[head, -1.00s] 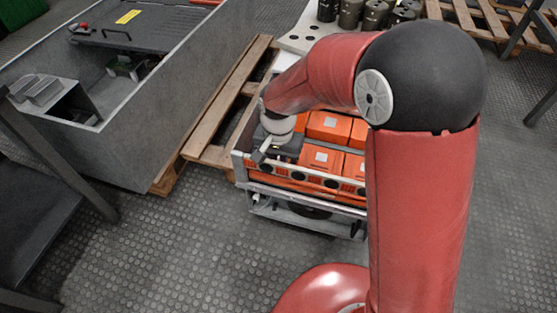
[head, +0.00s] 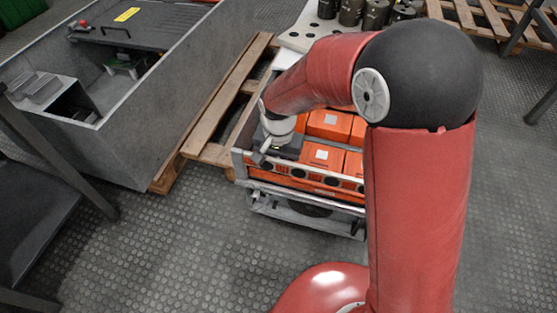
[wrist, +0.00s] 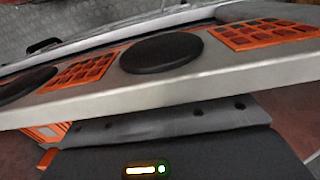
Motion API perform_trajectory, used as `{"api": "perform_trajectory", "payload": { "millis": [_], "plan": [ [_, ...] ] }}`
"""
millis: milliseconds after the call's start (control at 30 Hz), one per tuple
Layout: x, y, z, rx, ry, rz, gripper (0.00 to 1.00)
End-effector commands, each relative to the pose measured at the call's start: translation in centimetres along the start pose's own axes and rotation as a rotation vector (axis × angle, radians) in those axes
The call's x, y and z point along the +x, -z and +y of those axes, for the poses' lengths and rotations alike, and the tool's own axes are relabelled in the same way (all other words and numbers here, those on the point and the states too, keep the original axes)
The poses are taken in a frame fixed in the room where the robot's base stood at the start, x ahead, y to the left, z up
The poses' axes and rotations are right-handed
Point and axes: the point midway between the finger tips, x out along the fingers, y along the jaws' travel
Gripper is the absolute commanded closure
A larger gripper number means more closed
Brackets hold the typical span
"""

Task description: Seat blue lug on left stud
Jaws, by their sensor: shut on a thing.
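My gripper (head: 263,157) is at the left front corner of the open-topped grey cabinet (head: 316,196), low over a dark module (head: 290,148). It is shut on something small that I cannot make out. The blue lug and the left stud cannot be made out in either view. The wrist view shows a dark body (wrist: 200,150) with a small lit display at the bottom. Behind it is a grey panel (wrist: 200,82) with black round parts and orange grilles. My fingertips cannot be made out in the wrist view.
Orange modules (head: 322,157) fill the cabinet beside the dark module. A wooden pallet (head: 215,115) and a large grey bin (head: 150,120) stand to the left. Dark cylinders (head: 350,14) stand on a perforated plate behind. The floor in front is clear.

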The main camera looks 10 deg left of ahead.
Motion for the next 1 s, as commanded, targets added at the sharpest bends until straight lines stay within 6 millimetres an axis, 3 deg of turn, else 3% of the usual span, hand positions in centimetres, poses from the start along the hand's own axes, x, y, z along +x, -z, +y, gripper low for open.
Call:
{"api": "perform_trajectory", "payload": {
  "millis": [767, 800, 933, 1000],
  "plan": [
    [0.18, 0.00, 0.00, 0.000, 0.000, 0.000, 1.00],
    [0.18, 0.00, 0.00, 0.000, 0.000, 0.000, 0.84],
    [0.18, 0.00, 0.00, 0.000, 0.000, 0.000, 0.67],
    [0.18, 0.01, -0.01, 0.000, 0.000, 0.000, 0.64]
  ]
}}
